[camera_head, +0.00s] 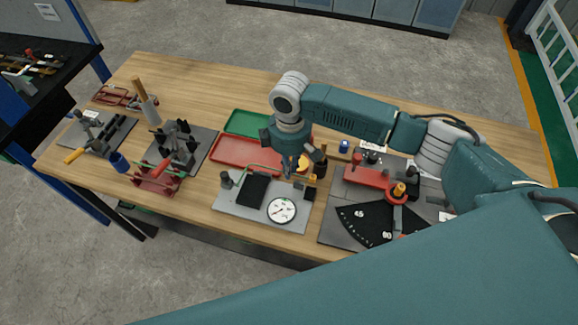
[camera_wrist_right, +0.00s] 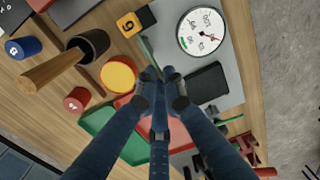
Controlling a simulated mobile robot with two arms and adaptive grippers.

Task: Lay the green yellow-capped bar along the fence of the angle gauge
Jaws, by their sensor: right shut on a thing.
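My right gripper (camera_head: 290,172) is shut on the thin green bar (camera_head: 261,168), above the grey plate of a dial-gauge stand. In the right wrist view my shut fingertips (camera_wrist_right: 160,77) cover the bar's middle; short green lengths show on either side, one at the upper left (camera_wrist_right: 147,47). I cannot make out its yellow cap. The angle gauge (camera_head: 352,219) lies to the right in the head view: a black scale marked 45 and 60 on a grey plate, with a red bar (camera_head: 366,177) and an orange knob. My own arm hides part of it. My left gripper is not in view.
The dial (camera_head: 281,210) and a black block (camera_head: 251,190) sit under my right gripper. A red tray (camera_head: 235,153) and green tray (camera_head: 240,124) lie behind. A mallet (camera_wrist_right: 60,68) and yellow disc (camera_wrist_right: 118,75) are close by. Clamps and fixtures fill the table's left end.

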